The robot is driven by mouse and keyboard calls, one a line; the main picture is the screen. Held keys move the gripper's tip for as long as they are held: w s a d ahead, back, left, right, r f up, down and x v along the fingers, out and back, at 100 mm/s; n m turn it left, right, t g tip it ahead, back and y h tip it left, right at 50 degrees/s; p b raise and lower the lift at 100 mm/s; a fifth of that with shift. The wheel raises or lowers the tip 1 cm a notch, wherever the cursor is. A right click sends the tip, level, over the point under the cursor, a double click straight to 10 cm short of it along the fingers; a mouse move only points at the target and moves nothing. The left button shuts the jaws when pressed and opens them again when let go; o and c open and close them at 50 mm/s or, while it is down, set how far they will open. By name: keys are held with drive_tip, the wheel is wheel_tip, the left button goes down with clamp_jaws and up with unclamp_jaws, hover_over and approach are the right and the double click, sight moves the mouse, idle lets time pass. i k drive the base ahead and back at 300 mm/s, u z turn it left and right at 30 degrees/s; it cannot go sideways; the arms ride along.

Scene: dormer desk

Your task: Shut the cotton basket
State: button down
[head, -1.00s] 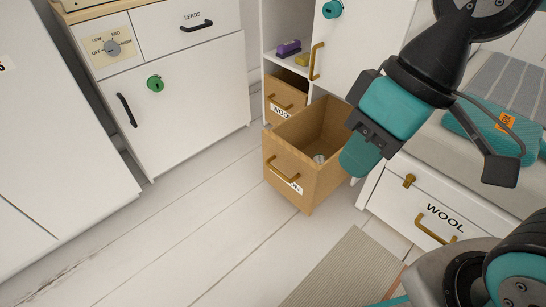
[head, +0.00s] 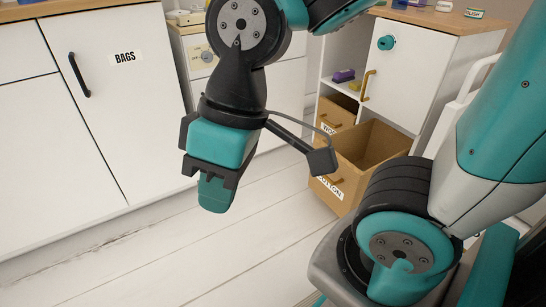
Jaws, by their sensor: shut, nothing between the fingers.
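The cotton basket (head: 347,178) is a tan open-topped box with a COTTON label low on its front. It stands pulled well out of the white shelf unit, to the right of the middle of the head view. My arm parts cover some of its front and its lower right. The inside that shows looks empty, but its floor is partly hidden. My gripper (head: 215,195) points down over the floor, to the left of the basket and clear of it. Its fingers are shut with nothing between them.
The wool basket (head: 337,110) sits inside the shelf unit behind the cotton basket. Above it lie a purple item (head: 344,75) and a yellow item. The BAGS cupboard (head: 110,90) stands left. Pale floor lies open in front.

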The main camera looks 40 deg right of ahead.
sight(366, 145)
drive_tip(key=u, duration=0.15)
drive_tip(key=i, duration=1)
drive_tip(key=z, duration=1.3)
